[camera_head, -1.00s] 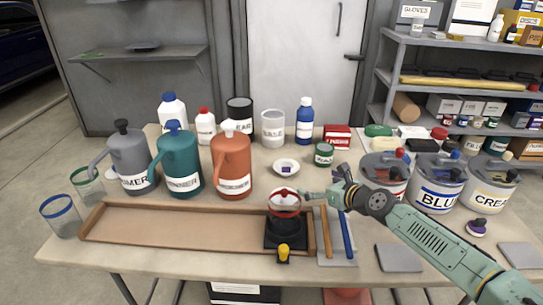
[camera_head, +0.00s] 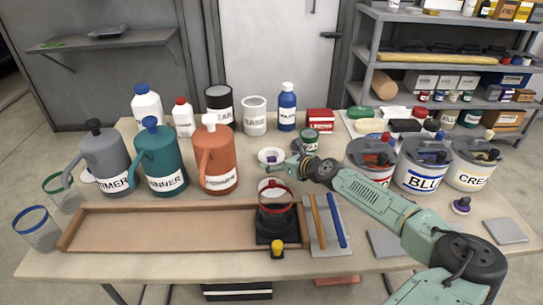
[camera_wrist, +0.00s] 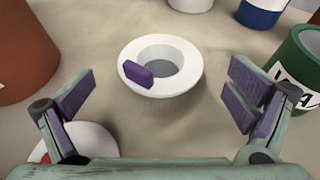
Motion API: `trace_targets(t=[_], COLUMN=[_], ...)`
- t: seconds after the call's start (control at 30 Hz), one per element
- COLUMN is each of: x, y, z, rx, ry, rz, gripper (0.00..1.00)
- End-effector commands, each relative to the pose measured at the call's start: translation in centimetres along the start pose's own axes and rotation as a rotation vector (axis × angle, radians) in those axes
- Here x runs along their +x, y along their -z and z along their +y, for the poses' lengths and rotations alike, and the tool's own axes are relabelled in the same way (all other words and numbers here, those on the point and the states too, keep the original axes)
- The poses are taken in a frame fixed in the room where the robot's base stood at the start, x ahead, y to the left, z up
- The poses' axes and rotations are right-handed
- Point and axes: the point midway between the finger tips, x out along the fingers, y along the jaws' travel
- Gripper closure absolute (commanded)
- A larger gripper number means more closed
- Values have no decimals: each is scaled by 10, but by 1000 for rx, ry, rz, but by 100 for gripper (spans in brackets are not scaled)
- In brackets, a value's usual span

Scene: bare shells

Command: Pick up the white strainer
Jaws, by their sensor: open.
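In the wrist view my gripper (camera_wrist: 163,95) is open and empty, with purple-padded fingers spread wide. The strainer lies ahead of the fingers, between their lines and untouched.
A red-rimmed strainer (camera_head: 288,194) sits over a black stand near the wooden tray (camera_head: 150,246). The orange jug (camera_head: 224,165) stands to the left, a green can (camera_head: 310,141) to the right. A white cup (camera_head: 254,122) and blue bottle (camera_head: 287,112) stand behind.

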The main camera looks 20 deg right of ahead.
Motion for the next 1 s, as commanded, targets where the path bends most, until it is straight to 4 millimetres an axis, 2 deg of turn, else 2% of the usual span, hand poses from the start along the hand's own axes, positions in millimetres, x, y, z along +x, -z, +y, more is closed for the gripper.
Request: trace_targets(t=[0.1, 0.2, 0.43, 1.0], x=[17, 24, 25, 25], y=[-1, 0, 0, 0], z=[0, 0, -1, -1], rx=[0, 0, -1, -1], ry=[-1, 0, 1, 1], rz=[0, 0, 0, 0], gripper=[2, 2, 2, 39])
